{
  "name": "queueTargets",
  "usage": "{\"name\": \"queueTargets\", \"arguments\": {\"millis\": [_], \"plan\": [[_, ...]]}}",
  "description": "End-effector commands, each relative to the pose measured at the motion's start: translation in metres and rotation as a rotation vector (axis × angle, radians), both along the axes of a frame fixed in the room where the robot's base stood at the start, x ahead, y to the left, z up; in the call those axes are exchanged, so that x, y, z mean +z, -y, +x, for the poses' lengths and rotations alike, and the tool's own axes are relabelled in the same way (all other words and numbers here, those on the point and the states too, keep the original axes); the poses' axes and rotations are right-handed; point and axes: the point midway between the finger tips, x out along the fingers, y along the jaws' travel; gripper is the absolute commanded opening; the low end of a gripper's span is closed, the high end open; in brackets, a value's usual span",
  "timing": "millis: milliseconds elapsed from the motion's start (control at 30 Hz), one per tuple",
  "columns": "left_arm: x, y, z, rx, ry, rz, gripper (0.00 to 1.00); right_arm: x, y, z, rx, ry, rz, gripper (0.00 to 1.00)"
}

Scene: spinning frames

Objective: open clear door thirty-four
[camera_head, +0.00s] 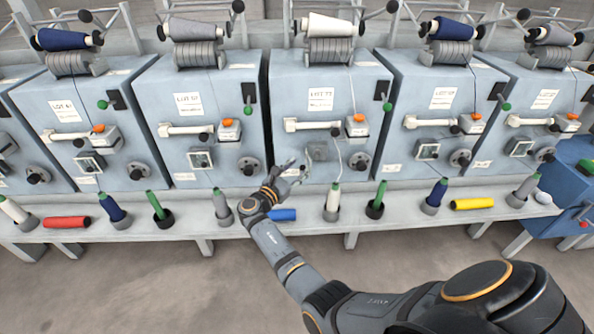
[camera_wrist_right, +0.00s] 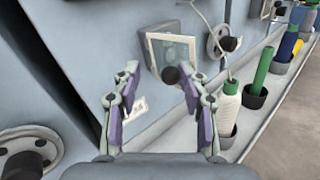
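A small clear door (camera_head: 318,150) with a pale frame sits low on the front of the middle pale-blue machine. In the right wrist view the door (camera_wrist_right: 180,51) lies ahead, with a round dark knob (camera_wrist_right: 170,75) at its lower edge. It looks shut against the panel. No number thirty-four is readable. My right gripper (camera_head: 298,170) is just below and left of this door. In the right wrist view my right gripper (camera_wrist_right: 158,76) has its two fingers apart, with the knob showing between the tips and nothing held. My left gripper is out of view.
Similar machines stand either side, with clear doors (camera_head: 200,159) (camera_head: 427,151). The shelf below holds a white bobbin (camera_head: 332,203), a green bobbin (camera_head: 378,198) and a blue cylinder (camera_head: 283,215) beside my right wrist. A white bottle-like bobbin (camera_wrist_right: 229,104) stands right of my right fingers.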

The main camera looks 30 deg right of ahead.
Motion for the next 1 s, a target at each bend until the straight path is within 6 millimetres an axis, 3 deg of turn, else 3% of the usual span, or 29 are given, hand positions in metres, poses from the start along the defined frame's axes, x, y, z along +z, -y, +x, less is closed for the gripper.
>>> {"name": "queueTargets", "arguments": {"millis": [467, 800, 1000], "plan": [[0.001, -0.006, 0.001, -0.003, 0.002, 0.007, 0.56, 0.004, 0.0, 0.0, -0.002, 0.003, 0.002, 0.41], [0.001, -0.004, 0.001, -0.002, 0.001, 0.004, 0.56, 0.075, 0.001, 0.0, -0.005, 0.009, -0.005, 0.41], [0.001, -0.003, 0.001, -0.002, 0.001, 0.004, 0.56, 0.098, 0.001, 0.0, -0.003, 0.001, -0.003, 0.41]]}}
